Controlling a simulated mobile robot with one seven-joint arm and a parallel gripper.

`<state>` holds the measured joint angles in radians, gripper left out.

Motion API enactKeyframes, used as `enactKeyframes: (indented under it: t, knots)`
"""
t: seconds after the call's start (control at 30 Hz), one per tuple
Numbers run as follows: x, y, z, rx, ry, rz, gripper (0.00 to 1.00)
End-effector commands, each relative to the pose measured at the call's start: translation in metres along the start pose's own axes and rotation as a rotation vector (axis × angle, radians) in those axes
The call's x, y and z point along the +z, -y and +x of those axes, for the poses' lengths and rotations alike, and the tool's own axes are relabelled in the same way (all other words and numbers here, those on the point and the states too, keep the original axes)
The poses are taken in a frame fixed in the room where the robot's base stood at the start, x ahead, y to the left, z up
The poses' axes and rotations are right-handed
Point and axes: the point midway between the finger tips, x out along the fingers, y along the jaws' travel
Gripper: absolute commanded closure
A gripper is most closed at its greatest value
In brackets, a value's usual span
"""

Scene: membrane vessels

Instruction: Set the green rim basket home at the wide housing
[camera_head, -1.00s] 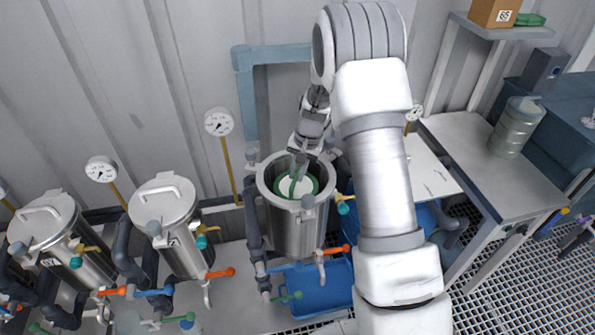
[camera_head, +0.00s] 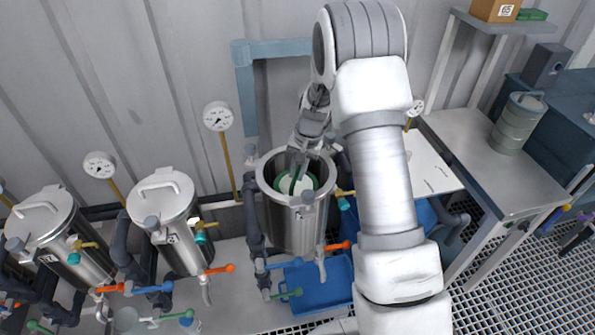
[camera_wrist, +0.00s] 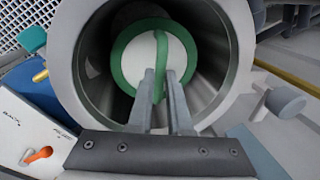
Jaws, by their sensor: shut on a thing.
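The wide housing (camera_head: 292,222) is the open steel vessel at the middle, with no lid on it. The green rim basket (camera_head: 284,181) is down inside its mouth, below the rim. In the wrist view the basket (camera_wrist: 120,66) shows a green ring around a white middle, with a green handle across it. My gripper (camera_wrist: 160,92) reaches into the mouth and is shut on that handle. The basket sits toward one side of the opening, with dark space beside it. Whether its underside touches a seat is hidden.
Two narrower lidded vessels (camera_head: 165,215) stand to the left, with gauges, pipes and coloured valve handles. A blue tray (camera_head: 318,285) lies below the housing. A steel bench (camera_head: 480,165) with a grey canister (camera_head: 517,124) is at right. A blue-grey frame (camera_head: 244,100) stands behind.

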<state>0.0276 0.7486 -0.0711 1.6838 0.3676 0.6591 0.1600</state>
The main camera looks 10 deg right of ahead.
Motion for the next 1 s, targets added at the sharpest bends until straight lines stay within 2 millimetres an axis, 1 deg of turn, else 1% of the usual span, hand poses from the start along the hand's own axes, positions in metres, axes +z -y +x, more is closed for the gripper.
enactKeyframes:
  t: [0.33, 0.37, 0.4, 0.53, 0.83, 0.93, 1.0]
  knots:
    - [-0.001, 0.0, 0.001, -0.001, -0.002, 0.0, 1.0]
    - [-0.001, 0.0, 0.001, 0.0, -0.002, 0.0, 0.8]
    - [-0.001, 0.0, 0.002, 0.0, -0.002, 0.0, 0.72]
    - [0.0, 0.0, 0.002, 0.0, -0.001, 0.0, 0.49]
    - [0.0, -0.001, 0.002, 0.001, 0.001, 0.0, 0.48]
    - [0.0, 0.0, -0.005, 0.0, 0.0, 0.0, 0.48]
    - [-0.001, 0.0, -0.014, -0.001, -0.002, 0.0, 0.48]
